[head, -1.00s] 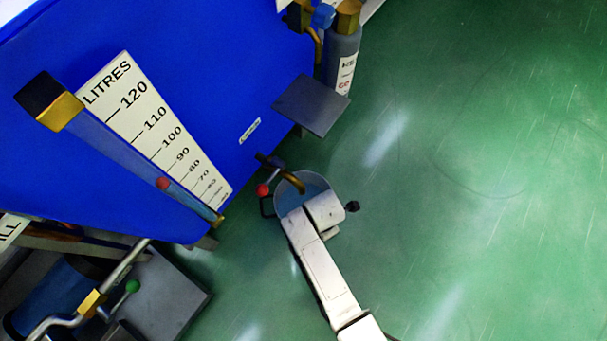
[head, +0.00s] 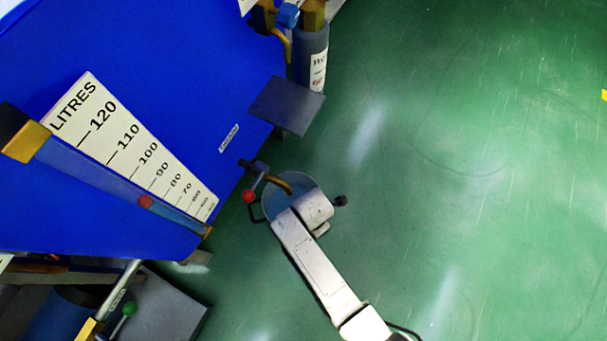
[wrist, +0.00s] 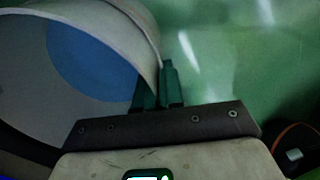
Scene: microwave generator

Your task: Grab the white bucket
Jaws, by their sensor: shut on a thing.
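The white bucket (head: 302,184) stands below the brass tap of the blue tank in the head view, its rim partly covered by the end of my arm. In the wrist view the bucket (wrist: 110,22) fills the upper left, tilted in the picture, with a blue patch inside that could be liquid. My gripper (wrist: 157,86) has its two dark green fingers at the bucket's right rim, shut on the wall. In the head view the fingertips are hidden under my wrist. I cannot tell whether the bucket touches the floor.
The blue tank (head: 190,90) with a litre scale (head: 130,145) fills the left. The brass tap (head: 275,181) with a red-knobbed lever reaches over the bucket. A grey plate (head: 287,105) and a grey cylinder (head: 310,60) stand above. Green floor (head: 470,200) is clear to the right.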

